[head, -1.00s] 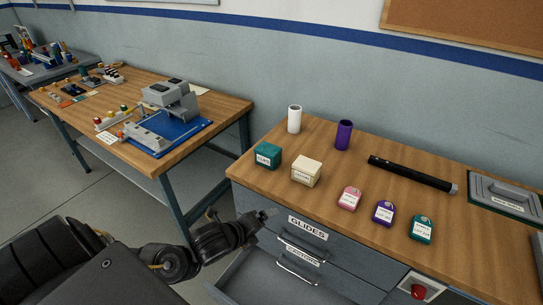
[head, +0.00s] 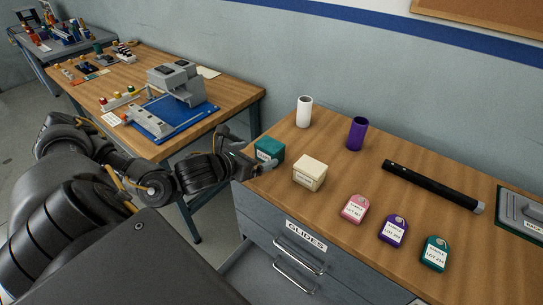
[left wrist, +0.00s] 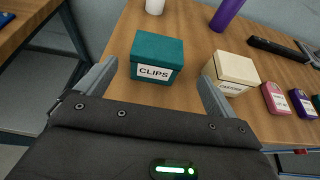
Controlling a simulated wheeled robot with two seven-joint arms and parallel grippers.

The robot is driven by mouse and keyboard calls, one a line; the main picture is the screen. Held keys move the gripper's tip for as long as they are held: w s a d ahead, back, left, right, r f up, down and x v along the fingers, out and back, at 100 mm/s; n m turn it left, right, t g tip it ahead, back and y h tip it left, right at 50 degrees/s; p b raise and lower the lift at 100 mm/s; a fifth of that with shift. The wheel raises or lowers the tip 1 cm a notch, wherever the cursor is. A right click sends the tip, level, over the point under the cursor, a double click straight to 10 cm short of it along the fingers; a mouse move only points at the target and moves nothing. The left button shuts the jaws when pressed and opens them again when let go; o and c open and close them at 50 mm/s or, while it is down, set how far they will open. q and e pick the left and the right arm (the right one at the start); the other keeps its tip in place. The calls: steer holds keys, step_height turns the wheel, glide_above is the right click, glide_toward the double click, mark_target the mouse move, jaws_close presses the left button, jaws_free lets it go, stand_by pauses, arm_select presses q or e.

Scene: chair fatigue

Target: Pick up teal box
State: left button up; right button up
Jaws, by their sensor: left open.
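The teal box (head: 269,150), labelled CLIPS, stands upright near the left front corner of the wooden drawer-unit top. It also shows in the left wrist view (left wrist: 157,50), between and beyond the two fingers. My left gripper (head: 254,154) is at the box's near-left side in the head view, its fingers partly hidden there. In the left wrist view the gripper (left wrist: 152,85) is open, with one finger to each side of the box and nothing held. My right gripper is not in view.
A cream box (head: 310,172) stands just right of the teal box, close to one finger. White (head: 304,112) and purple (head: 357,133) cylinders stand behind. Pink, purple and teal tags lie to the right. A second table (head: 235,92) with a blue-based fixture is at left.

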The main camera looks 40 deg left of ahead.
mark_target(264, 150)
arm_select(q)
steer(key=shift+w+a+f+b, duration=0.2)
steer(key=shift+w+f+b, duration=0.55)
steer(key=shift+b, duration=0.3)
steer(key=shift+w+r+b, duration=0.1)
steer(key=shift+w+b, duration=0.2)
steer(key=shift+w, duration=0.65)
steer(key=shift+w+f, duration=0.2)
steer(key=shift+w, duration=0.1)
steer(key=shift+w+f, duration=0.1)
steer(key=shift+w, duration=0.2)
steer(key=p+x, duration=0.2)
steer(key=x, duration=0.1)
steer(key=shift+w+p, duration=0.3)
steer(key=shift+w, duration=0.1)
steer(key=shift+w+a+f, duration=0.1)
steer(key=shift+w+f, duration=0.15)
steer(key=shift+w, duration=0.2)
steer(key=shift+c, duration=0.8)
steer(key=c, duration=1)
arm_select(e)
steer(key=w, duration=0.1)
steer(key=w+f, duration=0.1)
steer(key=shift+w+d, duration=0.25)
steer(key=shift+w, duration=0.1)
